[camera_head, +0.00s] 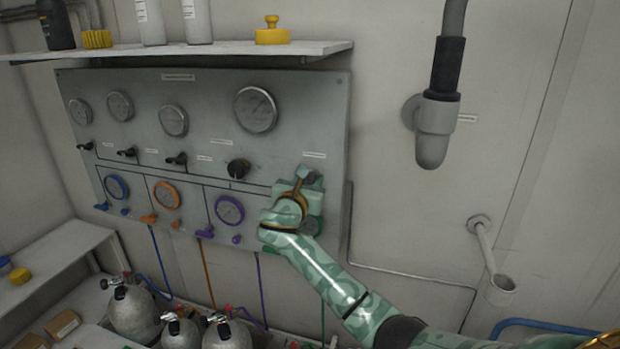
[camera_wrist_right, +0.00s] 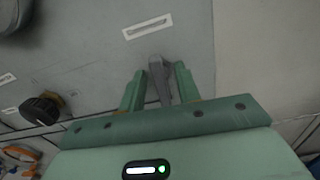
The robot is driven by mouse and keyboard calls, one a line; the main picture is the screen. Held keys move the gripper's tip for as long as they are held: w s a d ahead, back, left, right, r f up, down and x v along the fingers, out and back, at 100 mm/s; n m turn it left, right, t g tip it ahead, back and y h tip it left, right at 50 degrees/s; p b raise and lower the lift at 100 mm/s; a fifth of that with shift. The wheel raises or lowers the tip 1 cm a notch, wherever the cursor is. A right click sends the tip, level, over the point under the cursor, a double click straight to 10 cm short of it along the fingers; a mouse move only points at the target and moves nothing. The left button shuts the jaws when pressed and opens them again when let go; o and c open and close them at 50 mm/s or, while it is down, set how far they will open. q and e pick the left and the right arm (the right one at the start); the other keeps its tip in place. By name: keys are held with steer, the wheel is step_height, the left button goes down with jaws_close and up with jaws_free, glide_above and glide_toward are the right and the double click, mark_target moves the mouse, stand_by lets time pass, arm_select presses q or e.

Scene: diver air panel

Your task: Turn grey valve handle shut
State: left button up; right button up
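The grey valve handle (camera_wrist_right: 160,80) stands out from the panel at its right side, below a small white label. My right gripper (camera_wrist_right: 160,76) has one green finger on each side of it, close against it, with the handle between them. In the head view my right gripper (camera_head: 303,184) is at the panel's right edge and hides most of the valve; a bit of grey-green shows there. The handle's foot is hidden behind the gripper's body in the wrist view. My left gripper is in neither view.
The grey panel (camera_head: 205,95) carries several gauges and a black knob (camera_head: 238,168), which also shows in the wrist view (camera_wrist_right: 42,108). A shelf (camera_head: 200,50) overhangs it. A hanging grey pipe end (camera_head: 435,130) and a wall holder (camera_head: 500,290) are to the right. Cylinders (camera_head: 132,310) stand below.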

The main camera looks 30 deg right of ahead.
steer(key=shift+w+d, duration=0.3)
jaws_close()
